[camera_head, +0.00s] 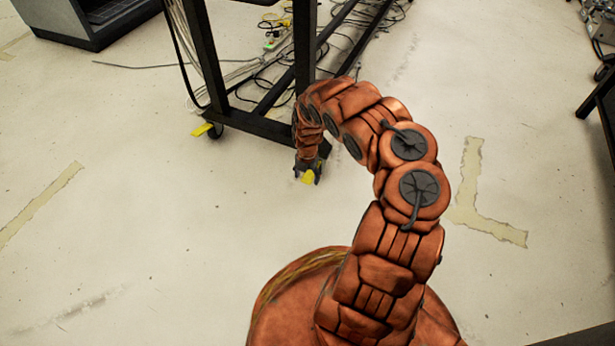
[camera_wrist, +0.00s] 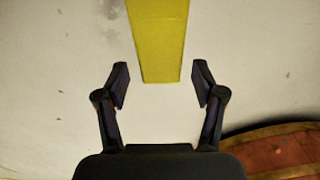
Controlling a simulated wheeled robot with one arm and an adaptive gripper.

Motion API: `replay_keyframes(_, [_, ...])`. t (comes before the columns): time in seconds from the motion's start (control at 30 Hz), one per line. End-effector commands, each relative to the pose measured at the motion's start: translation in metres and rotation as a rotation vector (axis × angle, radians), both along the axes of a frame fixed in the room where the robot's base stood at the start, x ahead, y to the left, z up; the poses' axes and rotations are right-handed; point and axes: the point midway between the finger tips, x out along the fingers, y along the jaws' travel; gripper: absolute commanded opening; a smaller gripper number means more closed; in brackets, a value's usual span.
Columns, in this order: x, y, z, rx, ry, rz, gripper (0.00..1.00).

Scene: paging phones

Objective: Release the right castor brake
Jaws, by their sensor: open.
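The right castor brake is a yellow lever (camera_head: 308,178) low at the foot of the black cart frame, and my gripper partly covers it in the head view. In the wrist view the yellow brake lever (camera_wrist: 157,40) comes down from the top edge, tapering to a flat end. My gripper (camera_wrist: 160,84) is open there, with one finger on each side of the lever's line. The lever's end sits between the fingertips with a gap on both sides. In the head view my gripper (camera_head: 307,170) is down near the floor at the lever. The right castor wheel is hidden.
The left castor (camera_head: 214,131) has its own yellow brake lever (camera_head: 202,129). The black cart frame (camera_head: 262,124) stands behind my gripper. Loose cables (camera_head: 262,72) lie behind the cart. The pale floor in front is clear, with tape marks.

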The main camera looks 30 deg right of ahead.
Motion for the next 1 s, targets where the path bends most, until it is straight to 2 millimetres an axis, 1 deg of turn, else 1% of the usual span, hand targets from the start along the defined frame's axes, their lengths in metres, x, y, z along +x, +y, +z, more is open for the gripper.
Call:
replay_keyframes(0.03, [0.0000, 0.0000, 0.0003, 0.000, 0.000, 0.000, 0.69])
replay_keyframes(0.07, [0.0000, 0.0000, 0.0003, 0.000, 0.000, 0.000, 0.66])
replay_keyframes(0.7, [0.0006, 0.0004, 0.0003, 0.000, -0.001, 0.000, 0.00])
replay_keyframes(1.0, [0.0032, 0.0022, 0.0008, 0.005, -0.003, 0.002, 0.00])
